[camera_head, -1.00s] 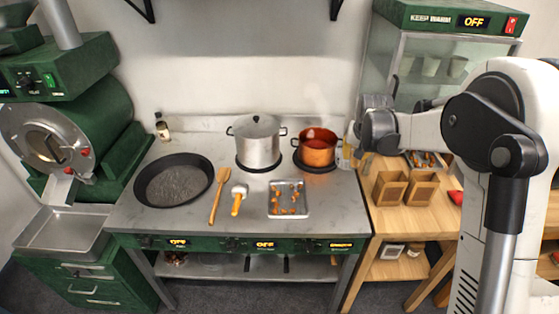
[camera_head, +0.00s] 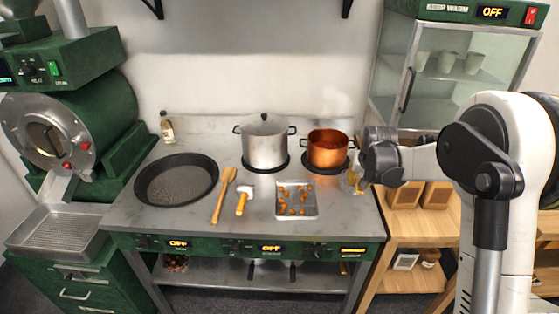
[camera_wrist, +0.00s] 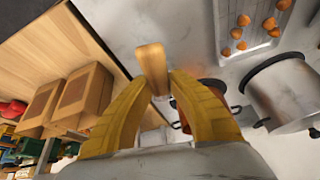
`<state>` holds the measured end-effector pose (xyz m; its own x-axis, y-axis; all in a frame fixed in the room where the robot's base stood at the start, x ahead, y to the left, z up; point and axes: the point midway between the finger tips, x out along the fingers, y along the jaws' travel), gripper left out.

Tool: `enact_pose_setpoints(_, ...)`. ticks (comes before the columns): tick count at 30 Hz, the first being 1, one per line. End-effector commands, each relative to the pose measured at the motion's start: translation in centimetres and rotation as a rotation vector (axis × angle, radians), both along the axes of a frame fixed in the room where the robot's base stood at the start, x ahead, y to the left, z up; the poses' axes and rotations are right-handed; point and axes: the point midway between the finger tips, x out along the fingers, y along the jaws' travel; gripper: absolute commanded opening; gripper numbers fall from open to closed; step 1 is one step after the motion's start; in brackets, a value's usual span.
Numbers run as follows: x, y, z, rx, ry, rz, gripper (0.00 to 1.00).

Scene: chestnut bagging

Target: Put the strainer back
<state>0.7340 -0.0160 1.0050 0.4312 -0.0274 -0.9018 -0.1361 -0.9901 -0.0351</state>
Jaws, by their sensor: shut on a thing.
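My gripper (camera_wrist: 155,105) has yellow fingers closed around a wooden handle (camera_wrist: 152,62), which looks like the strainer's handle. In the head view, my gripper (camera_head: 357,178) is at the right end of the steel counter, just right of and in front of the copper pot (camera_head: 327,150). The copper pot stands on a burner with reddish-brown contents. In the wrist view it is mostly hidden behind the right finger.
A lidded steel pot (camera_head: 264,145) stands left of the copper pot. A tray (camera_head: 283,211) of chestnuts, a wooden spatula (camera_head: 223,195), another wooden-handled tool (camera_head: 244,200) and a black pan (camera_head: 176,180) lie on the counter. Wooden boxes (camera_wrist: 78,95) stand on the side table to the right.

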Motion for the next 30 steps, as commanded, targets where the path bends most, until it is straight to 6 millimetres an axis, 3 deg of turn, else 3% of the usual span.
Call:
enact_pose_setpoints(29,0.0,0.0,-1.2,0.000,-0.001,0.000,0.00)
enact_pose_setpoints(30,0.0,0.0,-1.1,0.000,-0.001,0.000,0.30)
